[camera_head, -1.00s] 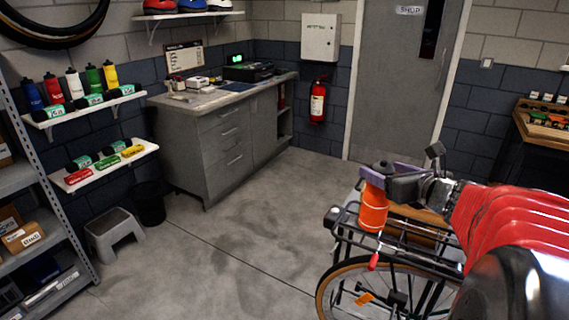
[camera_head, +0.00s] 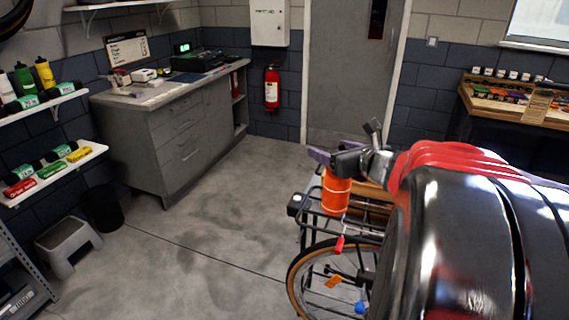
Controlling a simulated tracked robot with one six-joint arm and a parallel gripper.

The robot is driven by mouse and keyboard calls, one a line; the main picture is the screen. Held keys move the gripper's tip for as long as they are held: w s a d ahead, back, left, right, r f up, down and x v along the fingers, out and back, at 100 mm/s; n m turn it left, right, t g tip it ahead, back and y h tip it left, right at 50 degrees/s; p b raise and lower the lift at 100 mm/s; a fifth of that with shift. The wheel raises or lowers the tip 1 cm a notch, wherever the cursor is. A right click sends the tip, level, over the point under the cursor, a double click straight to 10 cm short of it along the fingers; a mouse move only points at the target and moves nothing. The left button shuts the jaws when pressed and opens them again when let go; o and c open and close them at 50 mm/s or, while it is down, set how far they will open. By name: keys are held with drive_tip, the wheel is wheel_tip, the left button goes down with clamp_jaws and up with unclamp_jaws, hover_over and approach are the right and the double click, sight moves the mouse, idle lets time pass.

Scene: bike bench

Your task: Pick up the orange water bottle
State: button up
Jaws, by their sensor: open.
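The orange water bottle (camera_head: 336,193) stands upright at the bicycle's rear rack (camera_head: 310,212), in the middle right of the head view. Its top is hidden behind my gripper. My gripper (camera_head: 334,157) is at the upper end of the bottle, with its purple-grey fingers apart. I cannot tell whether the fingers touch the bottle. My red and black arm reaches in from the right and hides much of the bicycle.
A wooden box (camera_head: 370,205) sits behind the bottle at the rack. The rear wheel (camera_head: 297,275) is below. Grey floor (camera_head: 215,225) is clear to the left, up to a drawer cabinet (camera_head: 185,140). A workbench (camera_head: 515,103) stands at the far right.

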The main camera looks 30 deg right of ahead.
drive_tip(key=shift+c, duration=0.4)
clamp_jaws()
idle(0.5)
